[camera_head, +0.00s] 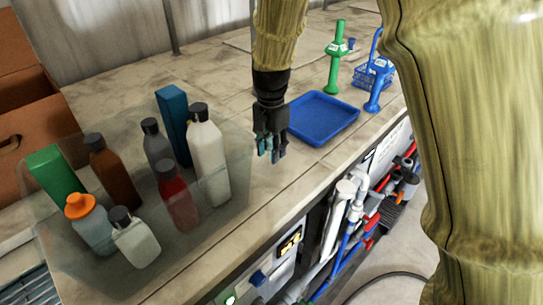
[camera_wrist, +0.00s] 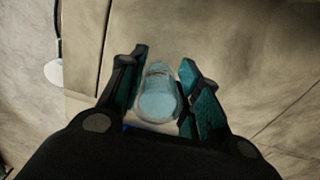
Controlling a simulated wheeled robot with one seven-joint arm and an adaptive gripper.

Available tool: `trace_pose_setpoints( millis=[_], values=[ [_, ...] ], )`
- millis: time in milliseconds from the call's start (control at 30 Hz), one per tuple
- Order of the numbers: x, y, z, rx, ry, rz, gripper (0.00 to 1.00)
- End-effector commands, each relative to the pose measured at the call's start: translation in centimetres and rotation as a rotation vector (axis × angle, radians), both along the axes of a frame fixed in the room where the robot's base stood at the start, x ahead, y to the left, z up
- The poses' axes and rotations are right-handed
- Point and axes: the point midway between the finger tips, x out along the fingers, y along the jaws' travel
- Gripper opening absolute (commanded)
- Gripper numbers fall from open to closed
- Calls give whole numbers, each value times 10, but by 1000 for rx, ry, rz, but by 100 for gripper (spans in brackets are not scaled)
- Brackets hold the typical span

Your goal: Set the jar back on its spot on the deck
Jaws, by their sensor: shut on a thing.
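The jar (camera_wrist: 158,100) shows in the wrist view as a small clear vessel with pale blue content, between the two teal-padded fingers of my gripper (camera_wrist: 165,92). My gripper also shows in the head view (camera_head: 270,152), pointing down over the pale tiled deck (camera_head: 215,248), just left of the blue tray. It is shut on the jar. In the head view the jar is mostly hidden by the fingers. I cannot tell whether the jar's base touches the deck. No marked spot for it is clear in either view.
The blue tray (camera_head: 322,118) lies right of my gripper. Several bottles, including a white one (camera_head: 208,160) and a red one (camera_head: 176,197), stand at the left. A green stand (camera_head: 334,65) and blue basket (camera_head: 373,76) are farther back. The deck's front edge drops to pipes (camera_head: 340,205).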

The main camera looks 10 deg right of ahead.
Motion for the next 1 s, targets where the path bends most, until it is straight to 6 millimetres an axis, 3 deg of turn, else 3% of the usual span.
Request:
trace_pose_setpoints(
  millis=[367, 800, 833, 933, 1000],
  values=[
    [0, 0, -35, 0, 0, -1, 12],
    [0, 0, -40, 0, 0, -1, 12],
    [0, 0, -41, 0, 0, 0, 35],
    [0, 0, -40, 0, 0, 0, 53],
    [0, 0, -40, 0, 0, 0, 55]
  ],
)
